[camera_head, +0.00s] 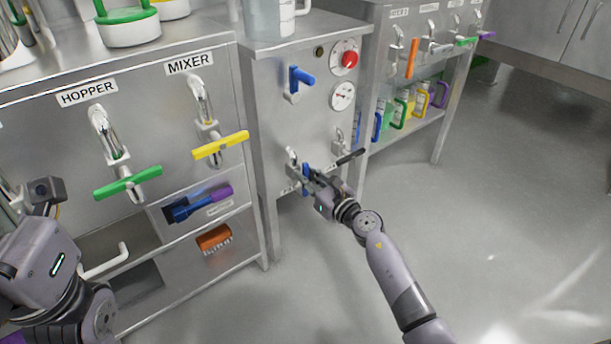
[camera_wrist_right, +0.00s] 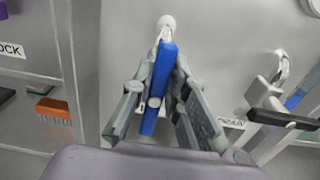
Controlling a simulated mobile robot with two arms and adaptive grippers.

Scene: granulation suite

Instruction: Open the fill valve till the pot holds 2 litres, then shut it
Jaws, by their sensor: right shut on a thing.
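On the middle steel cabinet, my right gripper (camera_head: 309,178) is shut on the blue handle (camera_wrist_right: 160,80) of a low valve. In the right wrist view its two fingers flank the bar, which stands nearly upright and a little tilted. The label under this valve is hidden, so I cannot read whether it is the fill valve. A see-through vessel (camera_head: 263,18) on the cabinet top is cut off by the upper edge; no level can be read. My left gripper (camera_head: 12,200) is only partly in view at the left edge, and its fingers do not show clearly.
A black-handled valve (camera_wrist_right: 283,118) labelled DRAIN sits just right. Above are a blue tap (camera_head: 300,78), a red button (camera_head: 349,59) and a gauge (camera_head: 343,95). The green HOPPER (camera_head: 128,182) and yellow MIXER (camera_head: 221,145) handles stick out at left. The floor at right is clear.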

